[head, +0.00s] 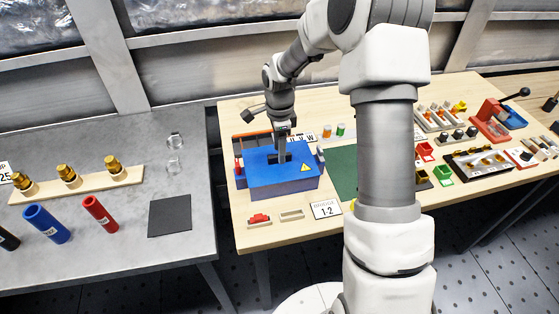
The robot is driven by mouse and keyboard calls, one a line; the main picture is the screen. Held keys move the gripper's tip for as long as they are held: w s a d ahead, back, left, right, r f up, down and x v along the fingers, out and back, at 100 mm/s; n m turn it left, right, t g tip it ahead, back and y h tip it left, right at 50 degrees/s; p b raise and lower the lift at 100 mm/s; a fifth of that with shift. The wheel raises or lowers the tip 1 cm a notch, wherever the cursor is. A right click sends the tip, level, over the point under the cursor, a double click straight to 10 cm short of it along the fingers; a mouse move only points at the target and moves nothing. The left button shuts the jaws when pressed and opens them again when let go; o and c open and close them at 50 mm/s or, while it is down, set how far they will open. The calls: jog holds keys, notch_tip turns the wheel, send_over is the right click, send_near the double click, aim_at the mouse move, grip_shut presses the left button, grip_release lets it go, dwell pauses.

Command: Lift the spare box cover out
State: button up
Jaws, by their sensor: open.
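A blue box (265,185) with a yellow warning triangle on its front right stands at the left part of the wooden table. Its blue top, which looks like the cover (258,162), lies on it. My gripper (281,158) points straight down over the middle of this top, at a small dark part there. The jaws are open. The arm hides part of the top, and I cannot tell whether the fingers touch it or stand around a handle.
The wooden table (255,235) also bears a small red part (259,218), a "1-2" label card (325,209), a green mat (343,170) and red and green holders to the right. A grey table (120,235) on the left holds brass fittings and coloured tubes.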

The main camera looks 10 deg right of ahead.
jog(key=shift+f, duration=0.6)
grip_shut()
jog(key=shift+r, duration=0.1)
dwell(0.9)
